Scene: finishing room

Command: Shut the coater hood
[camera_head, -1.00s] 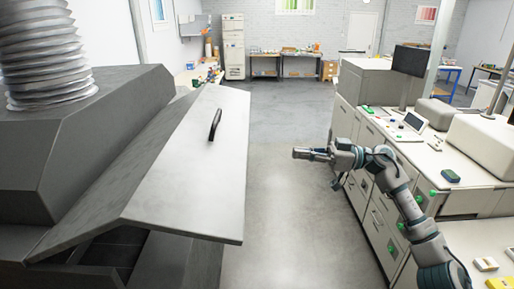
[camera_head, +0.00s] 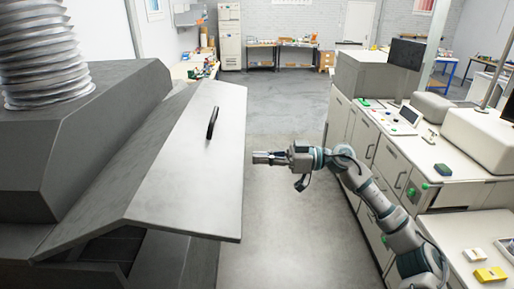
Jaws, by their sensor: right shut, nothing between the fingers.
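The coater hood (camera_head: 190,185) is a grey metal lid on the dark machine at the left. It is raised and tilted, with a dark gap showing under its lower left edge. A black bar handle (camera_head: 212,123) stands on its sloping face. My right gripper (camera_head: 256,158) is shut and empty. It appears just right of the hood's right edge in the picture, apart from the handle; its exact depth is hard to tell. My left gripper is not in view.
The coater body (camera_head: 95,140) carries a ribbed silver duct (camera_head: 42,50). A white cabinet row (camera_head: 400,150) with a screen and small boxes lines the right side. Between them the grey floor (camera_head: 285,115) is clear back to the far benches.

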